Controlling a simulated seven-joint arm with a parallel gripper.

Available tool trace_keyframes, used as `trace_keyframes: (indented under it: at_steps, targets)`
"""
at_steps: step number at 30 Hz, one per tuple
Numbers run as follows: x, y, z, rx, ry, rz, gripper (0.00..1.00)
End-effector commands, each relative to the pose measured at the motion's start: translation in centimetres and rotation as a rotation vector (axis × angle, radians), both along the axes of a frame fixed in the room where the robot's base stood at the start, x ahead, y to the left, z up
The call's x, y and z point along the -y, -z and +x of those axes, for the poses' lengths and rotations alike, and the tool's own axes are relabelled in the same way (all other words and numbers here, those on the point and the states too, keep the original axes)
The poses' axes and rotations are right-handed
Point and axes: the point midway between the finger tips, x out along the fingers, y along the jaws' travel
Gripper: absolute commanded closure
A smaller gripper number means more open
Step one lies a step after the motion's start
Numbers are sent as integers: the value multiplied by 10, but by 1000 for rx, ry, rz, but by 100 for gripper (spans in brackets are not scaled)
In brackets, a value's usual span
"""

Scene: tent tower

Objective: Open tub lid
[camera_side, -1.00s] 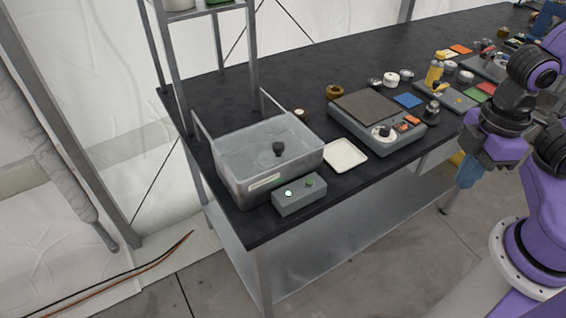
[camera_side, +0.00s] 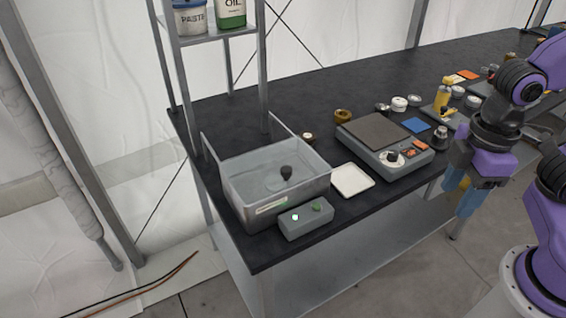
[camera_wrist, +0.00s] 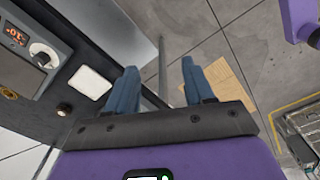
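The tub (camera_side: 262,203) is a clear grey box with a label on its front, at the left end of the black table in the side view. Its see-through lid (camera_side: 258,172) lies on top, with a black knob (camera_side: 286,172) standing up from it. My gripper (camera_side: 462,196) hangs at the right, beyond the table's front edge and well apart from the tub. In the wrist view its blue fingers (camera_wrist: 155,88) are spread with nothing between them. The tub is not clearly visible in the wrist view.
A grey box with a green button (camera_side: 306,220) stands before the tub. A white tray (camera_side: 352,180) and a hotplate-like device (camera_side: 384,146) are to its right. A metal shelf (camera_side: 212,38) with a paste can and oil tin rises behind the tub. Small parts fill the table's right.

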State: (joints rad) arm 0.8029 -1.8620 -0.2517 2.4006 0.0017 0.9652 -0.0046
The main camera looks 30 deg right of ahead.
Motion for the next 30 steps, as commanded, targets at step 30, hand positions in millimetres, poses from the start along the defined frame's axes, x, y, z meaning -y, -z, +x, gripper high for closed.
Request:
trace_keyframes:
  at_steps: [30]
  targets:
    - [-174, -109, 235, -14, 336, -20, 48]
